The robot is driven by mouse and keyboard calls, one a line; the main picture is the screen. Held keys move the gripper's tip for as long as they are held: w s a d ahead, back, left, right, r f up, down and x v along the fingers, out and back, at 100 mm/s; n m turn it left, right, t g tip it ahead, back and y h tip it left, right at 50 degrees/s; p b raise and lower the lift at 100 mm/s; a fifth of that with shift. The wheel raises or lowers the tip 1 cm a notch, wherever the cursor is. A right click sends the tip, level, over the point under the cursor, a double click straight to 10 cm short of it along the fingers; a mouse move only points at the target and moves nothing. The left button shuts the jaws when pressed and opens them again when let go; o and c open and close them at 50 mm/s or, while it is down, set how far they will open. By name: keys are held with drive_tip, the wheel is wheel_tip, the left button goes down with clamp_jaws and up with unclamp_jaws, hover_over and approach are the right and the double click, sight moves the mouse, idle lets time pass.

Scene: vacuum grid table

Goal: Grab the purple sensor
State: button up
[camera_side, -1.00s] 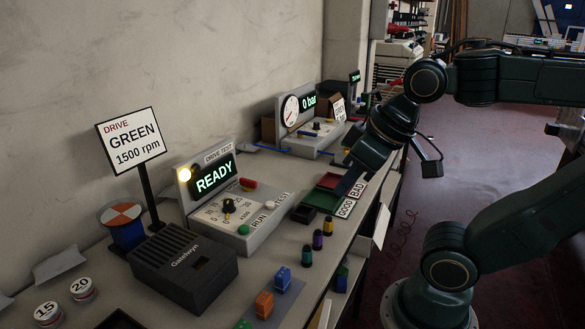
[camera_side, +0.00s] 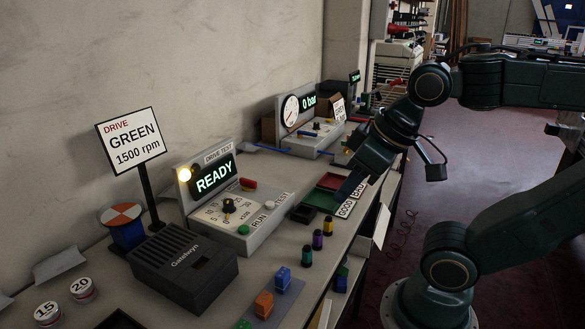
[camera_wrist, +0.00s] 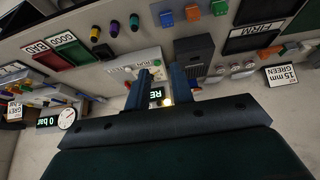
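The purple sensor (camera_side: 318,240) is a small upright cylinder with a dark base. It stands on the bench in a short row, between a yellow sensor (camera_side: 328,226) and a green one (camera_side: 307,256). It also shows near the top of the wrist view (camera_wrist: 114,28), between the yellow sensor (camera_wrist: 94,33) and the green one (camera_wrist: 134,22). My gripper (camera_wrist: 163,72) is open and empty, its two blue-grey fingers apart. In the side view, it is up beyond the sensors, by the good and bad trays; its fingertips are partly hidden there.
The drive test panel (camera_side: 235,212) reads READY and stands left of the sensors. Red (camera_side: 331,181) and green (camera_side: 322,200) trays lie behind them, with GOOD and BAD labels. Blue (camera_side: 283,277) and orange (camera_side: 264,303) blocks stand nearer the camera.

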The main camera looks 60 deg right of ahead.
drive_tip(key=o, duration=0.5)
drive_tip(key=w+d+f+n+g, duration=0.2)
drive_tip(key=w+d+f+n, duration=0.3)
drive_tip(key=n, duration=0.5)
drive_tip(key=w+d+f+n+g, duration=0.3)
drive_tip(key=w+d+f+n, duration=0.2)
drive_tip(key=d+n, duration=0.4)
drive_tip(key=shift+w+f+n+g, duration=0.3)
drive_tip(key=shift+f+n, duration=0.3)
drive_tip(key=shift+n, duration=0.4)
drive_tip(key=shift+f, duration=0.1)
